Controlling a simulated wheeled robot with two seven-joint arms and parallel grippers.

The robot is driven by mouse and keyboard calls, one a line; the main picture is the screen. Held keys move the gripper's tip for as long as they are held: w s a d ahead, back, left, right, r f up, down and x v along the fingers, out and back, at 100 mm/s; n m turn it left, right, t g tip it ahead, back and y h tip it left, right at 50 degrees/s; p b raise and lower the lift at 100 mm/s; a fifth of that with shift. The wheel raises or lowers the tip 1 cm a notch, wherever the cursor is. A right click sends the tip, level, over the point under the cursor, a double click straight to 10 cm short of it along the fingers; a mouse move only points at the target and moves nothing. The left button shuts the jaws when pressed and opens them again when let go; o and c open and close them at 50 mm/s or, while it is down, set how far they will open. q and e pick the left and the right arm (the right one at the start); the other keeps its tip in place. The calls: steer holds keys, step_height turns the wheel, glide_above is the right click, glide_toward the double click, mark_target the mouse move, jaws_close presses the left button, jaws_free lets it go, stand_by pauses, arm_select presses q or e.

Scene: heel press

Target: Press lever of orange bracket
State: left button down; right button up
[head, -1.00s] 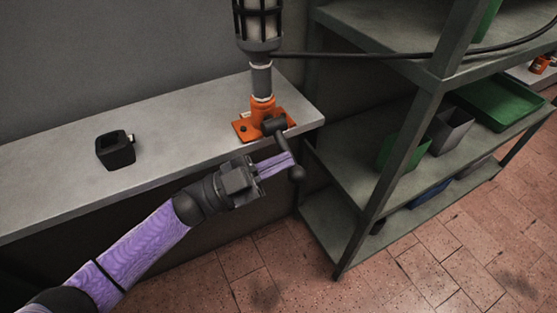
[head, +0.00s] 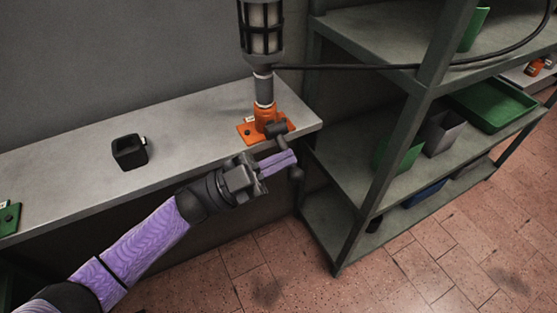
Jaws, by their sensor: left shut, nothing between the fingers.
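The orange bracket (head: 264,118) stands on the grey ledge near its right end and holds an upright grey post with a caged lamp on top. Its dark lever (head: 283,140) comes off the front of the bracket and hangs down past the ledge's front edge, ending in a knob (head: 296,174). My left gripper (head: 291,159) is shut and empty, with its purple fingers at the lever, just above the knob. I cannot tell whether they touch it. My right gripper is not in view.
A black square holder (head: 129,152) sits on the grey ledge (head: 60,169), left of the bracket. A green piece (head: 9,219) lies at the ledge's left end. A metal shelf (head: 352,174) with bins stands close on the right. A dark cable (head: 350,67) runs from the lamp to the right.

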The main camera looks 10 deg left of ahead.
arm_select(q)
steer(key=v, duration=1)
steer(key=shift+b, duration=0.45)
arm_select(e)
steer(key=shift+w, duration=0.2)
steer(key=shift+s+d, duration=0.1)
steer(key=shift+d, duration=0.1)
